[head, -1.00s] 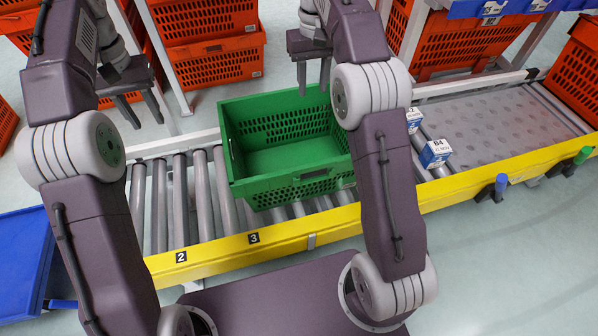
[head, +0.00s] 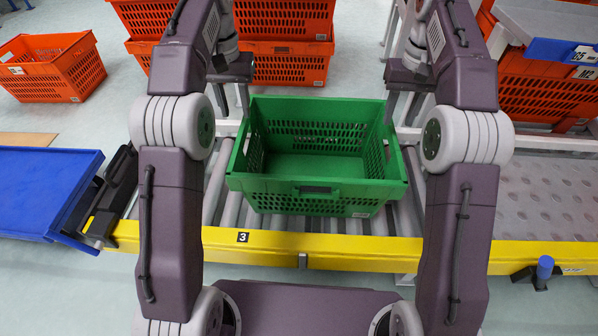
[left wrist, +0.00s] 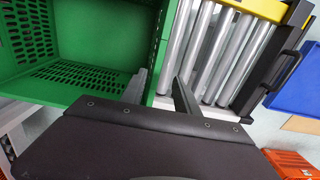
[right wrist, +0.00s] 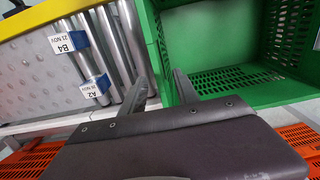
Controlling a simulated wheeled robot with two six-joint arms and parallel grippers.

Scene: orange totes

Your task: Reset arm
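A green tote (head: 315,187) with slotted walls stands upright and empty on the roller conveyor, between my arms. My left gripper (head: 233,100) is at the tote's left side in the head view, fingers pointing down and apart. In the left wrist view its fingers (left wrist: 160,92) appear on either side of the tote wall (left wrist: 152,50). My right gripper (head: 403,107) is at the tote's right side, also with fingers apart. In the right wrist view its fingers (right wrist: 160,90) likewise appear on either side of the wall (right wrist: 154,45). Contact with the tote cannot be told.
The conveyor's yellow rail (head: 340,250) runs along the front. Orange totes (head: 285,65) are stacked behind, and one (head: 52,68) stands far left. A blue tray (head: 45,185) is at the left. Labelled boxes (right wrist: 68,42) lie beside the tote in the right wrist view.

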